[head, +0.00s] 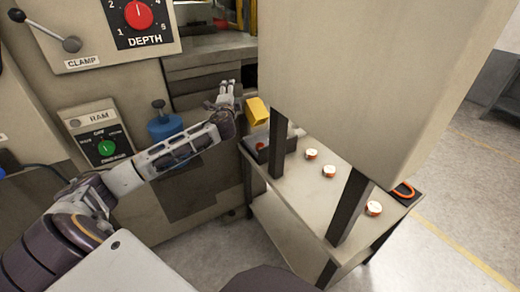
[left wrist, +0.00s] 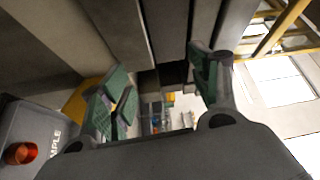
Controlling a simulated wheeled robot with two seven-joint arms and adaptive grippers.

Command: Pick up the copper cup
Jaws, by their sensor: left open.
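A small copper-coloured piece, probably the copper cup, sits in a grey box (left wrist: 62,118) whose label is cut off to "MPLE", at the lower left of the left wrist view (left wrist: 20,153). In the head view an orange-red bit (head: 261,146) shows in a dark grey box (head: 290,143) at the table's far left end. My left gripper (head: 226,88) is open and empty, up and left of that box, in front of the machine. Its two green-padded fingers stand wide apart in the left wrist view (left wrist: 165,95). My right gripper is not in view.
Several small copper-and-white coils (head: 329,171) lie along the light table (head: 310,195). An orange ring lies on a black tray (head: 410,198) at its right. A large beige panel (head: 370,80) on dark posts hides part of the table. A yellow part (head: 257,111) is beside the gripper.

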